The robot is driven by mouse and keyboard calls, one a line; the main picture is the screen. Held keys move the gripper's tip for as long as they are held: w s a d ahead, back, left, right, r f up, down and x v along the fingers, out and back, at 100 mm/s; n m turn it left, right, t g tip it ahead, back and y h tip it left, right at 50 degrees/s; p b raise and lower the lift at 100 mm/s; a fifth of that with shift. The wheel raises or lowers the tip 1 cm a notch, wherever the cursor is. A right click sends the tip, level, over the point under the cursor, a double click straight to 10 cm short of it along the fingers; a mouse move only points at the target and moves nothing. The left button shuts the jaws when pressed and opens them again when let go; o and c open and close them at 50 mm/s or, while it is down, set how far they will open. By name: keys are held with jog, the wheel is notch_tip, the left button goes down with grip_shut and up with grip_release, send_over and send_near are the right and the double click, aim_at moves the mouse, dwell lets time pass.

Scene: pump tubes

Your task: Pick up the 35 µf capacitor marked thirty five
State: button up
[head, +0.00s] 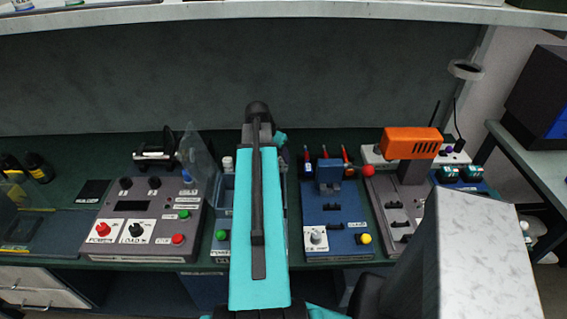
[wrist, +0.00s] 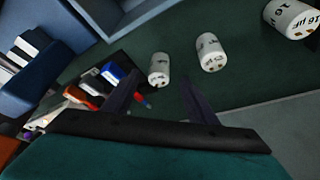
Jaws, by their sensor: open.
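My gripper (wrist: 160,86) is open in the wrist view, its two dark fingers apart with nothing between them. A third capacitor (wrist: 292,19) at the upper right is marked 16 µF. The markings on the nearer two are too small to read, so I cannot tell which is the 35 µF one. In the head view my arm hides the gripper.
Pens or tools (wrist: 92,88) with coloured ends lie left of the fingers, near a blue box (wrist: 42,92). In the head view a grey control box (head: 145,215), a blue fixture (head: 336,218) and an orange device (head: 411,141) stand on the green bench.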

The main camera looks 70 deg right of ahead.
aim_at(281, 159)
jog(key=shift+d+f, duration=0.1)
jog(key=shift+f, duration=0.05)
dwell(0.3)
jog(key=shift+p+x, duration=0.95)
jog(key=shift+x, duration=0.45)
jog(key=shift+p+x, duration=0.3)
jog(key=shift+x, duration=0.8)
jog(key=shift+c, duration=0.4)
jog(key=c, duration=1.1)
